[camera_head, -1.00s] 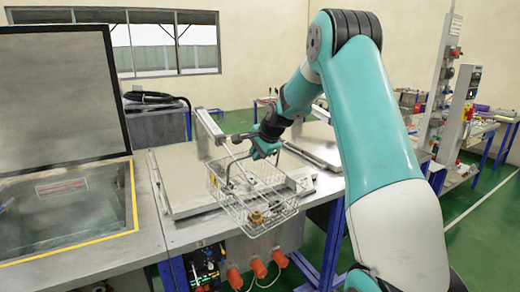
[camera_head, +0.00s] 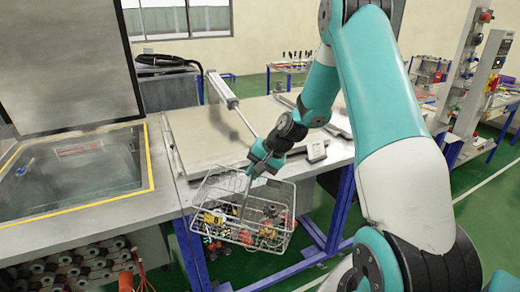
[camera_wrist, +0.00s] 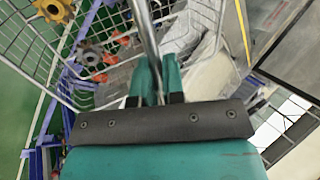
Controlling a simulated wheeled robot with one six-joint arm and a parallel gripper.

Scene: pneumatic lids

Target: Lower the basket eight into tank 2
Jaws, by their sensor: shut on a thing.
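My gripper (camera_head: 262,164) is shut on the upright handle of a wire basket (camera_head: 284,231). The tag's mark looks like an 8. In the wrist view the handle rod runs between my fingers (camera_wrist: 152,72), with the basket wires (camera_wrist: 40,55) beyond. At left is an open tank (camera_head: 150,165) with a yellow rim and liquid inside, its lid (camera_head: 70,65) raised. A second lid (camera_head: 215,140) lies flat behind the basket. No tank number is legible.
The steel bench edge (camera_head: 110,215) lies between the basket and the open tank. A pneumatic cylinder (camera_head: 222,90) stands tilted behind the flat lid. A small label stand (camera_head: 316,150) sits right of the basket. Open green floor lies at right.

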